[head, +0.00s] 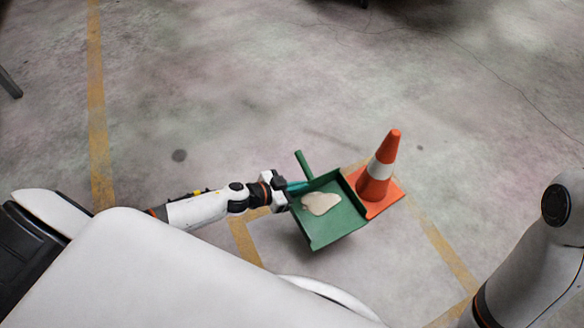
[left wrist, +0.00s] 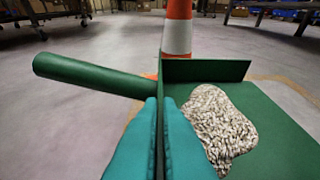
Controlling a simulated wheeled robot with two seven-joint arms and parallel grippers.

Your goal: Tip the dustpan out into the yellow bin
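The green dustpan (head: 329,226) is held in front of my body with a pale heap of debris (head: 320,203) lying in its pan. My left gripper (head: 294,187) is shut on the dustpan's side wall, near the base of its round green handle (head: 304,165). In the left wrist view the two teal fingers (left wrist: 157,140) pinch the thin wall, with the grainy heap (left wrist: 218,126) to their right and the handle (left wrist: 90,75) to their left. My right arm shows at the right edge of the head view, but its gripper is out of view. No yellow bin shows in either view.
An orange and white traffic cone (head: 383,170) stands on the floor just beyond the dustpan's right side. Yellow lines (head: 97,110) mark the concrete floor. The floor beyond and to the left is mostly clear. Dark wheeled stands and shelving show far back in the left wrist view.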

